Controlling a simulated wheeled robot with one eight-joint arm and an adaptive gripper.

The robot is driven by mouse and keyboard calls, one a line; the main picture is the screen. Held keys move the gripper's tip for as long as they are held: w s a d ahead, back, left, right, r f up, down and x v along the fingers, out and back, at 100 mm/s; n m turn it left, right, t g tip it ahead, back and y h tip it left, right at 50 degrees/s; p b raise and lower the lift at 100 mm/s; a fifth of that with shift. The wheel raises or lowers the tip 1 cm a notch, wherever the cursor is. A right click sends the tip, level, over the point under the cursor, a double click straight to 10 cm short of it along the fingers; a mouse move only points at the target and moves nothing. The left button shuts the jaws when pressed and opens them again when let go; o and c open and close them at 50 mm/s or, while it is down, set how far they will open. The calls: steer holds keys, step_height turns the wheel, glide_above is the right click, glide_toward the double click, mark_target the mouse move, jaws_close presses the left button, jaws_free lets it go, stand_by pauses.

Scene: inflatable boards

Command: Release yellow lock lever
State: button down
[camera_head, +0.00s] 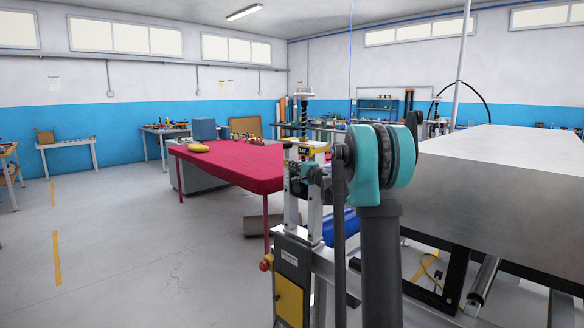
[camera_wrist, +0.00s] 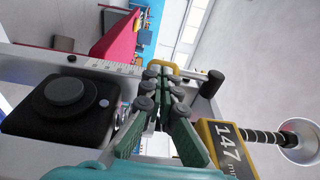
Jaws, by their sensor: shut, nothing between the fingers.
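A small yellow lever (camera_wrist: 163,65), looking like a rounded loop, sits just beyond my gripper's fingertips in the wrist view. My gripper (camera_wrist: 161,78) has green fingers with grey joints. They are drawn together at the tips, with nothing seen between them. The tips are very close to the lever; I cannot tell whether they touch it. A yellow readout box (camera_wrist: 226,142) marked 147 stands to the right of the fingers. In the head view my gripper (camera_head: 304,174) is at the metal machine frame, partly hidden by my arm. The lever cannot be made out there.
A black box with a round knob (camera_wrist: 63,95) is close left of the fingers. A metal post with a cup-like end (camera_wrist: 298,142) is at right. A red-covered table (camera_head: 230,165) stands behind the machine, and a large metal bench (camera_head: 500,190) is at right. Open floor lies left.

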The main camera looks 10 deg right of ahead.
steer(key=shift+w+a+f, duration=0.15)
steer(key=shift+w+a, duration=0.05)
steer(key=shift+w, duration=0.05)
steer(key=shift+w+a+f+m+t+y, duration=0.2)
steer(key=shift+w+a+t+y, duration=0.2)
steer(key=shift+w+a+t, duration=0.25)
steer(key=shift+w+a+f+m+t+y, duration=0.15)
steer(key=shift+w+a+t+y, duration=0.3)
steer(key=shift+w+t, duration=0.35)
steer(key=w+a+r+t, duration=0.1)
steer(key=w+a+r, duration=0.3)
steer(key=w, duration=0.2)
steer(key=shift+r, duration=0.35)
steer(key=shift+a, duration=0.1)
stand_by(0.6)
